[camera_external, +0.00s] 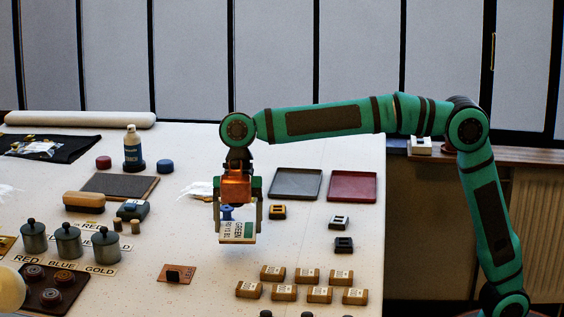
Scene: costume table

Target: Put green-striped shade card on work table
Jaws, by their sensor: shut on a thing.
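The green-striped shade card (236,233) is a white card with dark lettering and a green band. My gripper (238,217) points down and is shut on the card, with one finger at each side of it. The card hangs tilted in front of the fingers, over the right part of the white work table (210,270). I cannot tell whether its lower edge touches the table. A small blue object (227,212) shows between the fingers just above the card; I cannot tell if it is part of the hold.
A grey tray (295,184) and a red tray (351,187) lie behind right. Small yellow, white and black blocks stand right of the card. Several labelled wooden blocks (309,276) lie in front. Lidded pots (68,242) stand at left. The table's right edge is near.

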